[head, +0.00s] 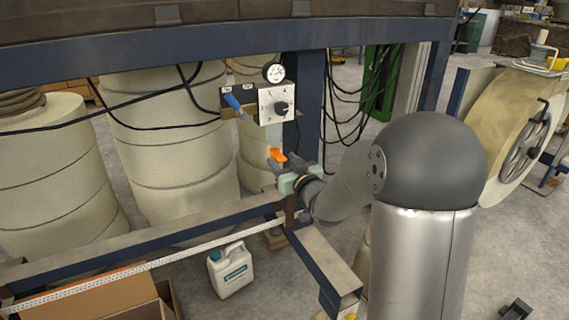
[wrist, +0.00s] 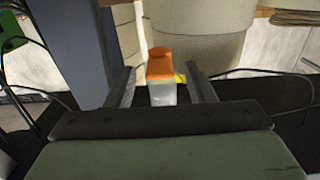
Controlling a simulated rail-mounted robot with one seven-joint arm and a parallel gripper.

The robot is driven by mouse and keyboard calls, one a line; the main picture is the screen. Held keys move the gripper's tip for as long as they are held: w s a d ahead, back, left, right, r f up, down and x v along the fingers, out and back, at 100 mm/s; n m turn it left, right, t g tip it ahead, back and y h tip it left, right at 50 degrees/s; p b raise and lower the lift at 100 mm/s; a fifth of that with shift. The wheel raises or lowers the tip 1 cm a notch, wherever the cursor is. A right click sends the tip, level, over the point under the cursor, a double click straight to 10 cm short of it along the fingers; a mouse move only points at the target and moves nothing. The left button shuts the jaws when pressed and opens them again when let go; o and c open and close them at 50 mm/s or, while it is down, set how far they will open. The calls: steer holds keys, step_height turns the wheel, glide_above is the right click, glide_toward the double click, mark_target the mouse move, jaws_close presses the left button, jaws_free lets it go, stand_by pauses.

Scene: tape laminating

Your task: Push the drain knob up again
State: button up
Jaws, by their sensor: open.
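The orange drain knob (head: 278,154) sits below the control panel, at the lower end of a pale clear bowl, in the head view. In the wrist view the orange knob (wrist: 160,62) stands between my two fingers, with a whitish piece below it in the picture. My gripper (head: 280,166) is right at the knob in the head view. In the wrist view my gripper (wrist: 163,82) is open, with a finger on each side of the knob and a visible gap to both. Whether anything touches the knob from below cannot be told.
Above the knob are a panel with a dark dial (head: 279,106), a round gauge (head: 273,72) and a blue handle (head: 233,102). A blue post (head: 309,105) and hanging black cables stand close by. Large beige drums (head: 170,140) stand behind. A white jug (head: 230,270) is on the floor.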

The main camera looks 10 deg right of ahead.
jaws_close()
steer(key=shift+r, duration=0.85)
jaws_free()
steer(key=shift+s, duration=0.1)
steer(key=b+v, duration=0.5)
steer(key=v, duration=1.2)
steer(key=shift+s, duration=0.15)
